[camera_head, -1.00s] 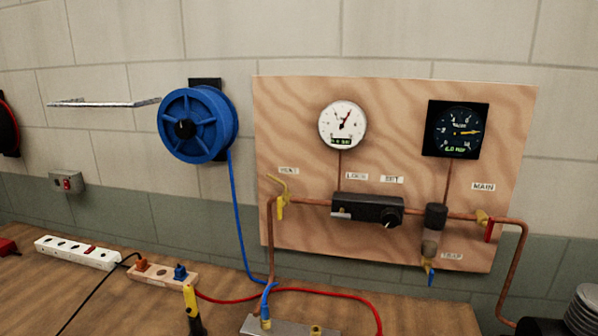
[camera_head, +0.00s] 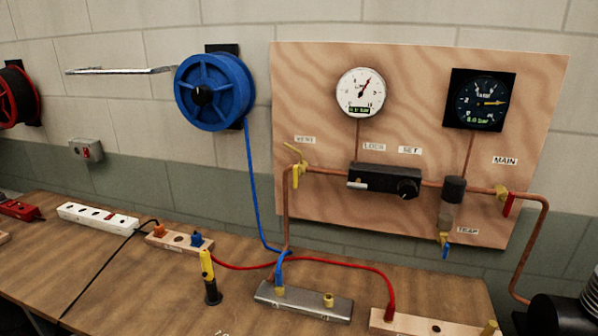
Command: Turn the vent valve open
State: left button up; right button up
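The vent valve (camera_head: 297,169) is a yellow fitting with a yellow lever on the left end of the copper pipe, on the wooden wall board (camera_head: 420,226). A small label that seems to read VENT sits just above it. The yellow lever slants up to the left and a yellow part hangs below it. Whether the valve is open or closed I cannot tell. The white gauge (camera_head: 361,93) and the black gauge (camera_head: 479,100) are above on the board. Neither of my grippers is in view.
A workbench (camera_head: 110,270) runs below the board. On it are a metal manifold (camera_head: 303,301), a yellow-black tool (camera_head: 209,277), power strips (camera_head: 97,217) and red, blue and black lines. A blue hose reel (camera_head: 215,92) hangs left of the board. A black machine (camera_head: 562,315) stands lower right.

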aim_at(297, 172)
jog(key=k+u, duration=0.1)
jog(key=u, duration=0.3)
jog(key=k+j+u, duration=0.1)
jog(key=u, duration=0.3)
jog(key=k+j+u, duration=0.1)
jog(key=u, duration=0.3)
